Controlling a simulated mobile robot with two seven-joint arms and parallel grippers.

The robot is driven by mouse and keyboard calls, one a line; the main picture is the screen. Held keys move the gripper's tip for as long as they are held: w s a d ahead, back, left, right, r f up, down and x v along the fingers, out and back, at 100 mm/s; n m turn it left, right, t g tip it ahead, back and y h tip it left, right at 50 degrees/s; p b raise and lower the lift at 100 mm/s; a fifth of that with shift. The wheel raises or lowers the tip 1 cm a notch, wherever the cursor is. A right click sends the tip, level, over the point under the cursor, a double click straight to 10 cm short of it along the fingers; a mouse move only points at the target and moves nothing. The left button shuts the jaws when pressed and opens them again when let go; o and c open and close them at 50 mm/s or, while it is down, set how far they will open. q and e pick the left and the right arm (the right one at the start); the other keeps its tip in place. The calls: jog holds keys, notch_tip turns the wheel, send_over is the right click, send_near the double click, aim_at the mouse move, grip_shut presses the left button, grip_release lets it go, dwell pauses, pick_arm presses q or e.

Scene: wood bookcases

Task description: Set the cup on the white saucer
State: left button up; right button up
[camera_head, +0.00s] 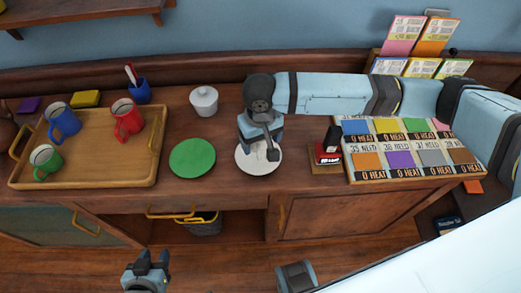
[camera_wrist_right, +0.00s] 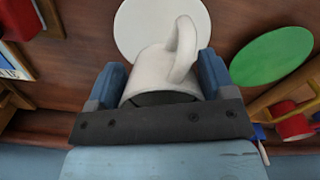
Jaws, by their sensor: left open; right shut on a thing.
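A white cup (camera_wrist_right: 160,72) with its handle showing is held between the fingers of my right gripper (camera_head: 259,146) in the right wrist view. In the head view my right gripper hides most of the cup. The white saucer (camera_head: 243,162) lies on the wooden cabinet top, directly under my right gripper. In the right wrist view the saucer (camera_wrist_right: 135,25) lies beyond the cup, which overlaps its near part. I cannot tell whether the cup touches the saucer. My left gripper (camera_head: 148,268) is open and empty, low in front of the cabinet.
A green plate (camera_head: 192,158) lies just left of the saucer. A wooden tray (camera_head: 100,175) with blue, red and green mugs is further left. A card rack (camera_head: 405,152) and a small red-and-black object (camera_head: 328,152) are at right.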

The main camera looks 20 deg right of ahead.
notch_tip(320, 180, down, 5)
dwell(0.4)
jog(key=o, duration=1)
jog(key=shift+f, duration=0.1)
jog(key=shift+c, duration=0.2)
jog(key=shift+r, duration=0.35)
notch_tip(320, 180, up, 12)
jog(key=shift+f+p, duration=0.15)
jog(key=shift+p, duration=0.15)
